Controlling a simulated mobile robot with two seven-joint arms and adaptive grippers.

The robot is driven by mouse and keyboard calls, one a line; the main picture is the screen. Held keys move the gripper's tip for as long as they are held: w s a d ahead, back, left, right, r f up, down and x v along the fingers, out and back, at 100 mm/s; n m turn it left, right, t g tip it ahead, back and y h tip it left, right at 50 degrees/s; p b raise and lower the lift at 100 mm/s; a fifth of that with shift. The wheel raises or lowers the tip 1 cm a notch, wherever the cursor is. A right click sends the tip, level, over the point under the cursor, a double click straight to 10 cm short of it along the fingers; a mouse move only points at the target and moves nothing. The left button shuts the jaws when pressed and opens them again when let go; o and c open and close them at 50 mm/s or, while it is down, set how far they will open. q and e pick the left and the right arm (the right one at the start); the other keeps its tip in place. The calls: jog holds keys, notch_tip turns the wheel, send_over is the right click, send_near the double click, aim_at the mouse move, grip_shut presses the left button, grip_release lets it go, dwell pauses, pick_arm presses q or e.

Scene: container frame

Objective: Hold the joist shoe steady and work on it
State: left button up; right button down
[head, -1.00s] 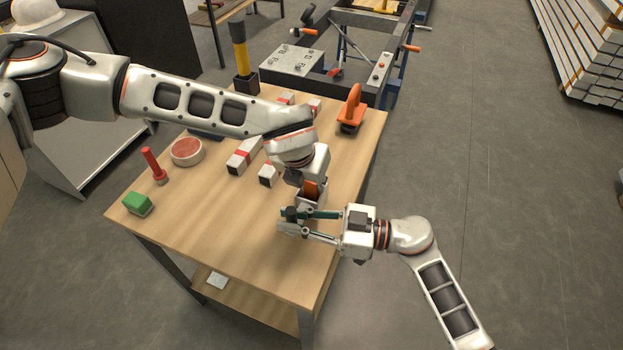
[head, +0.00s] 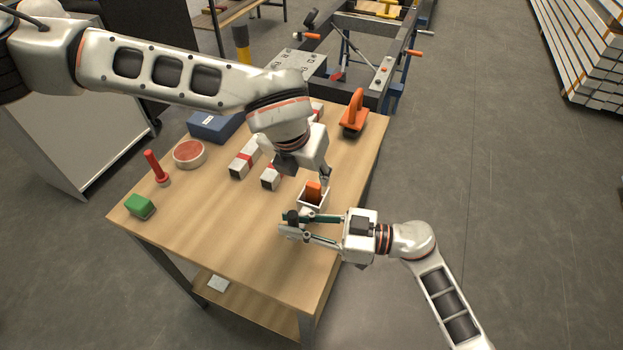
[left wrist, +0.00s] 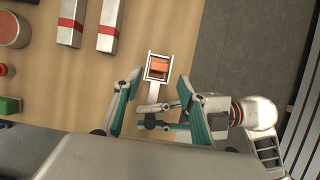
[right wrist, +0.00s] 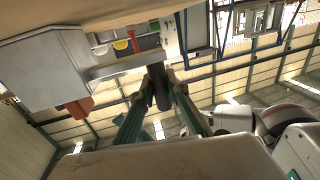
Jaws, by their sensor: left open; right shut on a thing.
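The joist shoe (head: 312,203) is a small pale metal box shape near the table's right edge. An orange block (head: 313,189) sits inside it. The left wrist view shows the shoe (left wrist: 148,72) from above, with a narrow strip running toward my right gripper. My right gripper (head: 287,225) is shut at the shoe's near side.
White bars with red bands (head: 245,158) lie left of the shoe. An orange-handled tool (head: 354,115) stands at the back right. A blue case (head: 212,126), a round red-topped tin (head: 189,154), a red-handled tool (head: 155,167) and a green block (head: 139,206) stand farther left. The front tabletop is clear.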

pick_arm(q)
jog(key=shift+v, duration=1.95)
pick_arm(e)
jog(key=c, duration=1.9)
grip_release()
jog(key=shift+d, duration=0.1)
